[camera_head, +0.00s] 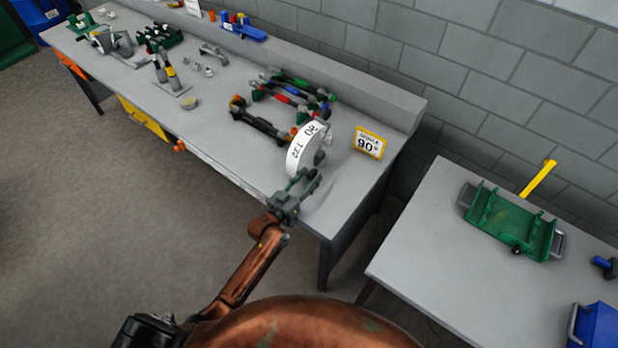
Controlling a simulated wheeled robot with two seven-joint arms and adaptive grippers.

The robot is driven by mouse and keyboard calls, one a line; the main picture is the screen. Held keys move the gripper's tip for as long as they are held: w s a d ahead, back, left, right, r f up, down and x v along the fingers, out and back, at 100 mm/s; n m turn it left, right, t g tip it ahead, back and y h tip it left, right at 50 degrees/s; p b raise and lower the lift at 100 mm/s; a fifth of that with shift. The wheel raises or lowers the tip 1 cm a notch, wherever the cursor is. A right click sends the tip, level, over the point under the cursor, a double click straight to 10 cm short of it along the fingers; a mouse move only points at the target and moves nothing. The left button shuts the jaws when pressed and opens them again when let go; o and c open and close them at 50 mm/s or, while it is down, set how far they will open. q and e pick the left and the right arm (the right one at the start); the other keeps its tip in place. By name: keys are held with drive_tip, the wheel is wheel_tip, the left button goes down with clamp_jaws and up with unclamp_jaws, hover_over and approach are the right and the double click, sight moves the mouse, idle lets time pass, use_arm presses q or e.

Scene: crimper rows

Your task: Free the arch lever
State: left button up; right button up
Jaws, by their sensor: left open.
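A white curved, arch-shaped piece (307,146) with black digits stands at the right part of the long grey bench, with a grey part showing beside its lower right. I cannot tell whether it is the arch lever itself. Several dark tools with green, red and blue parts (285,97) lie in rows just behind and left of it, and a dark bar-like one (262,124) lies in front of them. My left gripper (302,181) is open just below the white arch, near the bench's front edge. I cannot tell whether it touches the arch. My right gripper is not in view.
A yellow-framed sign (369,142) stands right of the arch. A second table (440,240) at the right holds a green tray (507,222), with a gap between the tables.

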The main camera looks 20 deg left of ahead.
use_arm(q)
drive_tip(key=shift+a, duration=0.1)
clamp_jaws()
idle(0.5)
